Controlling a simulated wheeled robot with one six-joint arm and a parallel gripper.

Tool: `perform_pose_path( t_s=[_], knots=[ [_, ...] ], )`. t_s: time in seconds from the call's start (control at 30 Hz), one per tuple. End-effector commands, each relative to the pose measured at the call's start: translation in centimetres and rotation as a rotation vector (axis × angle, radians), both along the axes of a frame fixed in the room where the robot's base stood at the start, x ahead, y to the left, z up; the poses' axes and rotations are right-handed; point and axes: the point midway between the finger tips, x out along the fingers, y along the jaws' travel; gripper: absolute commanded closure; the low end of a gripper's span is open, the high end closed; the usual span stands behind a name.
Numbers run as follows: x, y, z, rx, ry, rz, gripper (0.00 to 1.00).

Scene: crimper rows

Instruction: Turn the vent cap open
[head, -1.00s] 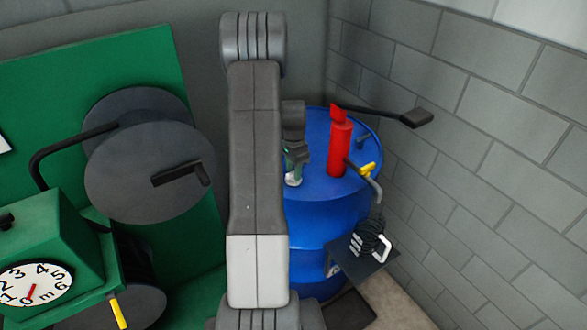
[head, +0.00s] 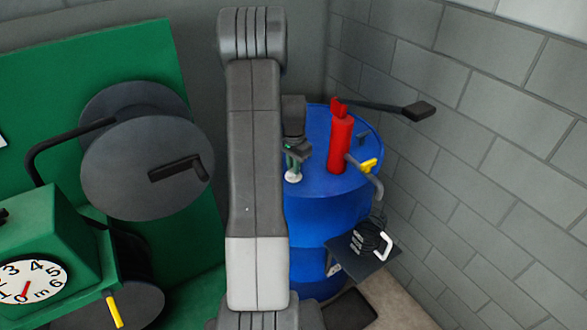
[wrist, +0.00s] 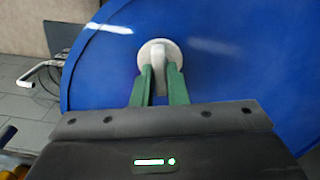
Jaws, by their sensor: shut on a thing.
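The vent cap (wrist: 151,52) is a small pale round cap with a raised grip bar, set on the top of the blue drum (wrist: 100,62). In the head view the cap (head: 292,178) shows near the front left of the drum's lid (head: 315,185). My gripper (wrist: 158,74) has its green fingers on both sides of the cap's bar, shut on it. The bar points roughly along the fingers in the wrist view. In the head view my gripper (head: 293,168) comes down onto the cap from above, and my arm hides the drum's left side.
A red hand pump (head: 341,145) with a long dark lever (head: 385,107) and a yellow-handled spout (head: 368,166) stands on the drum, right of my gripper. A green machine with a grey reel (head: 148,168) stands at the left. A block wall (head: 480,150) closes the right.

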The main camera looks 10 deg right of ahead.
Motion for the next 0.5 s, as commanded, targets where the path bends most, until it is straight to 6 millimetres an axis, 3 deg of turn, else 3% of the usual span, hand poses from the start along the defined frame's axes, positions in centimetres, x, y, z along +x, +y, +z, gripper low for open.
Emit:
perform_pose_path(
  t_s=[0.5],
  knots=[
    [0.08, -0.01, -0.17, -0.001, -0.002, 0.491, 1.00]
  ],
)
